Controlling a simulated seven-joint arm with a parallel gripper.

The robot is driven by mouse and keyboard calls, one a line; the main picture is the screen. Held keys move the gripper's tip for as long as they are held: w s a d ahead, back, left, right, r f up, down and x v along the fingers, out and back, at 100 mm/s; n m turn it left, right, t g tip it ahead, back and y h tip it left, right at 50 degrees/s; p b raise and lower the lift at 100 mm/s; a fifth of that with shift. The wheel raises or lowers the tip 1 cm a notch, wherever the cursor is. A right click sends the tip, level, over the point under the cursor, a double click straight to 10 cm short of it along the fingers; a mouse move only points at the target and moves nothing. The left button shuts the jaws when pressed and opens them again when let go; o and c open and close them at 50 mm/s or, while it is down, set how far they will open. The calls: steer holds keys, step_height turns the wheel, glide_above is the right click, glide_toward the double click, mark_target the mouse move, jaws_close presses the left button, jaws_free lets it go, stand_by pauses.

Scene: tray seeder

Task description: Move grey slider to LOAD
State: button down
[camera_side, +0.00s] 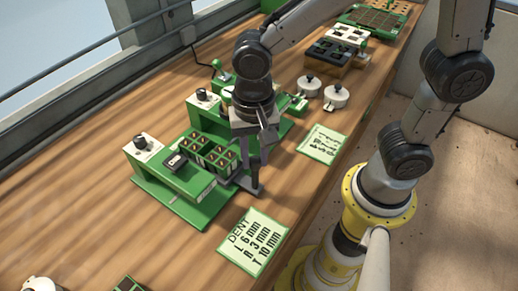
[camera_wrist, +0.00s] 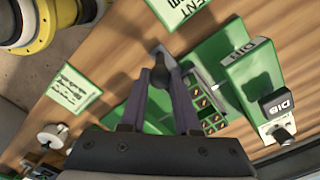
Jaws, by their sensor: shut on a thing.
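The grey slider is a dark grey knob on a thin grey bar at the front edge of the nearest green seeder (camera_side: 212,210). My gripper (camera_side: 256,184) reaches down to it from above, its fingers on the slider's end. In the wrist view my gripper (camera_wrist: 162,72) is closed around the dark slider knob (camera_wrist: 160,55), beside the green base. A green tray with several cells (camera_wrist: 210,108) sits on the seeder next to the bar. The fingers hide part of the slider. I cannot read a LOAD mark in either view.
A DENT card (camera_side: 252,240) lies in front of the seeder, and another card (camera_side: 323,143) lies to the right. A second green seeder (camera_side: 200,104) stands behind. Two white pots (camera_side: 336,96) stand further back. The wooden bench is clear at left.

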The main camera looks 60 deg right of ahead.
steer(key=shift+r, duration=0.1)
steer(key=c, duration=0.6)
jaws_free()
step_height(320, 180, up, 14)
steer(key=shift+f, duration=0.15)
steer(key=shift+d, duration=0.1)
